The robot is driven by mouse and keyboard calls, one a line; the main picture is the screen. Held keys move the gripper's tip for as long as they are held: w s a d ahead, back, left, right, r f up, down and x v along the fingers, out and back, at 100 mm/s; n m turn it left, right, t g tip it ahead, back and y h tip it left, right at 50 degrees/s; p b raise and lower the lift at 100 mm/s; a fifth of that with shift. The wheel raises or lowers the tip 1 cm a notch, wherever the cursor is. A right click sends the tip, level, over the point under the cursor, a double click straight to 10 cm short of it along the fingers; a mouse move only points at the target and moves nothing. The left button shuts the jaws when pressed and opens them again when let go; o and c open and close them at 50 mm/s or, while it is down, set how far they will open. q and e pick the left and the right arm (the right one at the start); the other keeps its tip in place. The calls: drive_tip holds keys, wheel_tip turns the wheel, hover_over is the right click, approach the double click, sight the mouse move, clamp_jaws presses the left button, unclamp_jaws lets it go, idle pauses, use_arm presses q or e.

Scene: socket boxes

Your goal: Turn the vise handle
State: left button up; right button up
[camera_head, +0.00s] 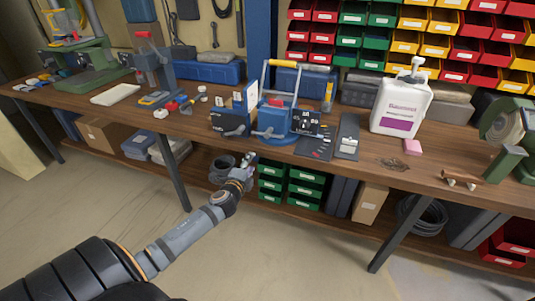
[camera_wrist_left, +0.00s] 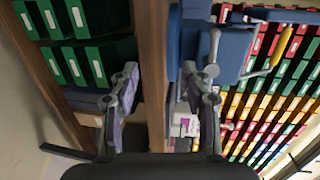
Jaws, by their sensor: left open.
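A blue vise (camera_head: 276,122) stands at the front edge of the workbench, in the middle of the head view. Its grey vise handle (camera_head: 265,133) shows low on its front. In the left wrist view, the blue vise (camera_wrist_left: 228,45) is at the upper right, with the grey handle (camera_wrist_left: 213,45) beside it. My left gripper (camera_head: 247,162) is in front of and below the bench edge, close under the vise. In the wrist view my left gripper (camera_wrist_left: 165,92) is open, its fingers apart on either side of the wooden bench edge; I see nothing held. My right gripper is out of view.
The wooden workbench (camera_head: 190,122) spans the view. Green drawers (camera_head: 290,188) stand on its lower shelf, near my left gripper. A white jug (camera_head: 402,105) and dark flat plates stand right of the vise. Coloured bins (camera_head: 385,20) hang behind. The floor in front is clear.

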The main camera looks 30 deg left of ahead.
use_arm(q)
drive_tip(key=m+t, duration=0.2)
approach(266, 136)
drive_tip(key=p+x, duration=0.1)
drive_tip(key=x, duration=0.9)
drive_tip(key=shift+w+a, duration=0.15)
drive_tip(key=shift+w, duration=0.45)
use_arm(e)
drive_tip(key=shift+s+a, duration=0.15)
use_arm(q)
clamp_jaws()
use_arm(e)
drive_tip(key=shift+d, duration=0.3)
